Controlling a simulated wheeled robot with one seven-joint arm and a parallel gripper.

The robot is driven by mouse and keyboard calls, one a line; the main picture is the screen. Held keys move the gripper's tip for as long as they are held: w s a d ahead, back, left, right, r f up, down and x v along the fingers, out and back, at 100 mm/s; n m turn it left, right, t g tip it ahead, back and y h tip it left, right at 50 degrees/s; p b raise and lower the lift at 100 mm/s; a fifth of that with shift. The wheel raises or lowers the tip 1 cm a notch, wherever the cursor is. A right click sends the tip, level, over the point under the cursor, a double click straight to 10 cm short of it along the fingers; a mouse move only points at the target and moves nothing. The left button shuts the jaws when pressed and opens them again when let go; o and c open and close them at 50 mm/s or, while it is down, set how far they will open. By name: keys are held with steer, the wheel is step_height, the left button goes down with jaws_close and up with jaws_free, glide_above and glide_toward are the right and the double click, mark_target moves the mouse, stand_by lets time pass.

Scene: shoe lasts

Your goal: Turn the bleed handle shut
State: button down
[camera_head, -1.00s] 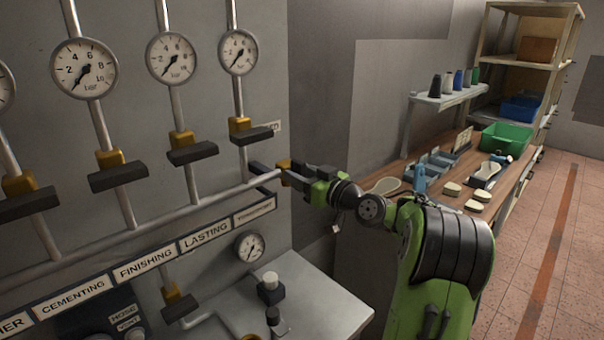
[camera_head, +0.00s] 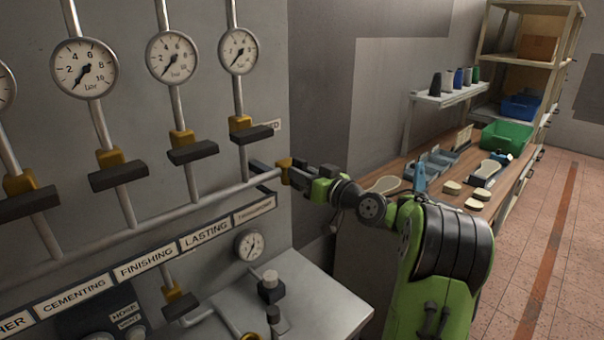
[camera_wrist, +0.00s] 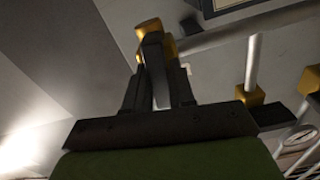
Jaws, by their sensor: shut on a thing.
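The bleed valve is a brass body (camera_head: 285,171) at the right end of the long horizontal pipe. It also shows in the wrist view (camera_wrist: 149,27), at the top. Its dark, bar-shaped bleed handle (camera_wrist: 154,58) points from the brass towards my wrist camera. My gripper (camera_head: 303,176) reaches the valve from the right. In the wrist view its two dark fingers (camera_wrist: 157,92) lie on either side of the handle, shut on it. In the head view the fingers largely hide the handle.
Several brass valves with dark handles (camera_head: 192,152) sit on vertical pipes to the left, under round gauges (camera_head: 172,57). A labelled rail (camera_head: 205,236) runs below the pipe. A grey bench top (camera_head: 325,305) lies beneath my arm. A wooden worktable (camera_head: 400,178) stands behind it.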

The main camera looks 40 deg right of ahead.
steer(key=m+p, duration=0.1)
steer(key=m, duration=0.3)
steer(key=shift+d+m, duration=0.15)
steer(key=shift+m, duration=0.15)
steer(key=m+p, duration=0.2)
steer(key=m, duration=0.1)
steer(key=shift+m, duration=0.3)
steer(key=m+p, duration=0.3)
steer(key=m, duration=0.2)
steer(key=shift+d+f+p, duration=0.1)
steer(key=shift+p, duration=0.3)
steer(key=shift+f+m+p, duration=0.15)
steer(key=shift+m+p, duration=0.75)
steer(key=shift+m, duration=0.5)
steer(key=c, duration=1)
jaws_free()
steer(key=shift+c, duration=0.2)
steer(key=s+d+b, duration=0.2)
steer(key=s, duration=1.3)
steer(key=shift+s, duration=0.3)
